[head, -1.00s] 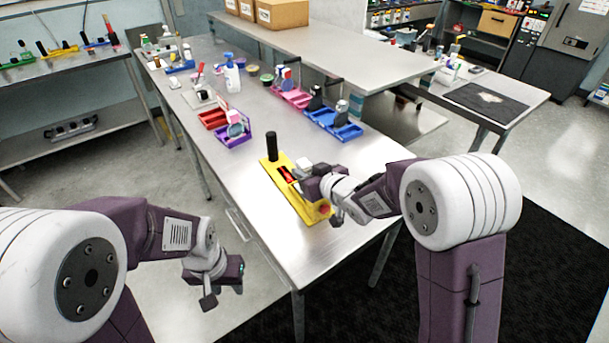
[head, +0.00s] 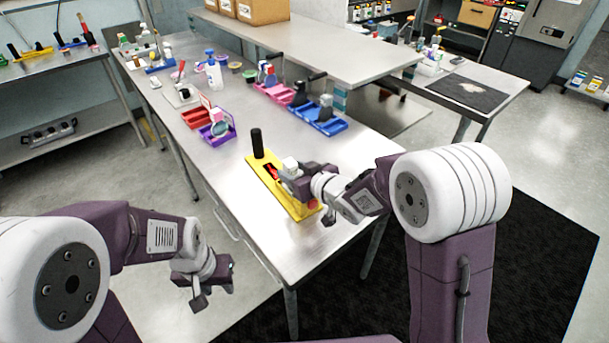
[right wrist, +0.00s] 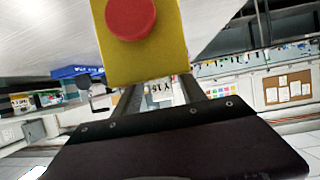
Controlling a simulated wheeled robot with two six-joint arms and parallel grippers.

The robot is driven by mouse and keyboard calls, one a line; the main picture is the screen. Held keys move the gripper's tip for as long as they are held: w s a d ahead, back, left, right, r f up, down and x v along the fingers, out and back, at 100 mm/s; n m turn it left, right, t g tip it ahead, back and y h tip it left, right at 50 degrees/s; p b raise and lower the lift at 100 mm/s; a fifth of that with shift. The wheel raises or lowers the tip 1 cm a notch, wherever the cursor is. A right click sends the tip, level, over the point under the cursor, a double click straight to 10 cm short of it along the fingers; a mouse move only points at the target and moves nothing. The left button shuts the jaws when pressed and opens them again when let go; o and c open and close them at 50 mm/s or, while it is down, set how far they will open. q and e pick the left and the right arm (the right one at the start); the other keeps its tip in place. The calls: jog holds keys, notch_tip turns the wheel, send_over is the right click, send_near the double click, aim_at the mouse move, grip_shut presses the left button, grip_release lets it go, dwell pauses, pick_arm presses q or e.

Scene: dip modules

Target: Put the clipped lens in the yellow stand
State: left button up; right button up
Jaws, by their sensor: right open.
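The yellow stand (head: 312,209) lies near the front of the table, with a black upright handle (head: 257,142) at its far end and a red part in its middle. My right gripper (head: 288,176) is at its right side, partly covering it. In the right wrist view the stand's yellow end with a round red knob (right wrist: 131,18) is just beyond the open fingers (right wrist: 160,92). A round lens (head: 219,129) shows at the purple holder (head: 227,137) further back; I cannot tell whether it is the clipped one. My left gripper (head: 212,290) hangs off the table's left side, seemingly open and empty.
Red (head: 196,118), pink (head: 275,93) and blue (head: 317,121) trays stand behind the yellow stand. A spray bottle (head: 214,76) is further back. A raised shelf with boxes (head: 264,10) runs behind. The table's front left is bare.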

jog(key=p+v, duration=0.1)
jog(key=v, duration=0.9)
jog(key=shift+s, duration=0.2)
jog(key=s+d+f+m+g+h, duration=0.1)
jog(key=d+f+h, duration=0.1)
jog(key=d, duration=0.1)
jog(key=s+d+f+m+g+h+p, duration=0.1)
jog(key=d+f+m+h, duration=0.1)
jog(key=d+f, duration=0.1)
jog(key=s+d+f+m+g+h, duration=0.1)
jog(key=s+d+f+m+h, duration=0.1)
jog(key=d, duration=0.3)
jog(key=shift+d+f+g, duration=0.2)
jog(key=shift+f+g, duration=0.05)
jog(key=shift+g, duration=0.05)
jog(key=s+f+g, duration=0.2)
jog(key=s+g, duration=0.1)
jog(key=s, duration=0.3)
jog(key=s+f+m+g, duration=0.1)
jog(key=s+f+g, duration=0.2)
jog(key=s, duration=0.4)
jog(key=shift+d+f+g+h, duration=0.2)
jog(key=shift+d+g+h, duration=0.2)
